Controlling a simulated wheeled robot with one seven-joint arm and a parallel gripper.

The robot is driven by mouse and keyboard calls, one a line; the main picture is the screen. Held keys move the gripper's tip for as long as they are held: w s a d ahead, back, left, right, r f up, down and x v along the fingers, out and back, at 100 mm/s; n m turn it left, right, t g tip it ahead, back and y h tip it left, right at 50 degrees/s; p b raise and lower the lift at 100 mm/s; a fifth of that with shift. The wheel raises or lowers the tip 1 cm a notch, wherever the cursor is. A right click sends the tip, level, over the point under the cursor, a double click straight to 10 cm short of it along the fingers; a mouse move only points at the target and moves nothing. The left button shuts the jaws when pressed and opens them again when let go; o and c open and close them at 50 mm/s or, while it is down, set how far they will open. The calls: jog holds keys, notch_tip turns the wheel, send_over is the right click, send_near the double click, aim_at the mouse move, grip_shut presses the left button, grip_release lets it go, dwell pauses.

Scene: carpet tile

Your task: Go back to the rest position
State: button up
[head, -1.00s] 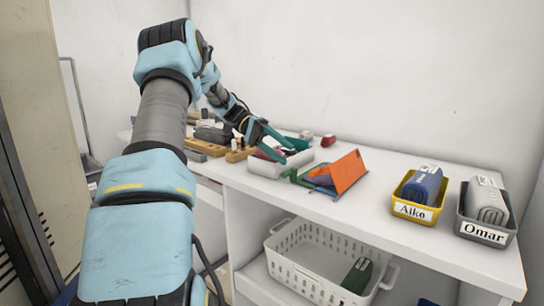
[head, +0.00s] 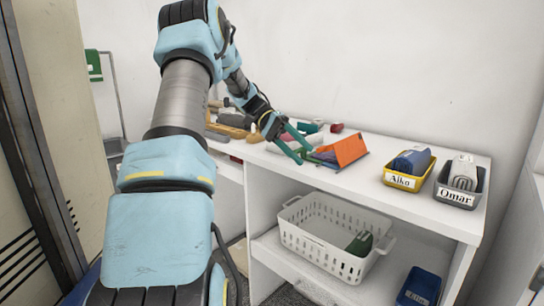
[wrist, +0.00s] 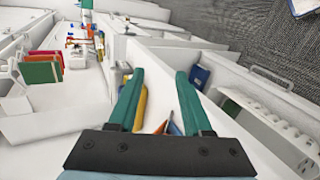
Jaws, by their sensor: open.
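My gripper (head: 296,142) is over the far part of the white shelf top (head: 400,205) in the head view, just left of an orange folded item (head: 345,149). In the wrist view its two green fingers (wrist: 160,80) are spread apart with nothing held between them. My arm reaches up from the lower left and over to the shelf. From the head view I cannot tell whether the fingertips touch the items beside them.
A yellow bin (head: 397,181) labelled Aiko and a grey bin (head: 457,197) labelled Omar hold rolled cloths at the right. A white basket (head: 315,244) and a blue bin (head: 420,287) sit lower. Tools (head: 235,120) lie left of my gripper.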

jog(key=s+a+f+n+t+y+p, duration=0.2)
jog(key=s+a+n+t+y, duration=0.1)
jog(key=s+a, duration=0.4)
jog(key=s+a+f+n+t+y+p, duration=0.3)
jog(key=s+a+t+y, duration=0.2)
jog(key=s, duration=0.6)
jog(key=shift+a+f+t+y, duration=0.25)
jog(key=shift+a+t+y, duration=0.15)
jog(key=shift+a+t, duration=0.6)
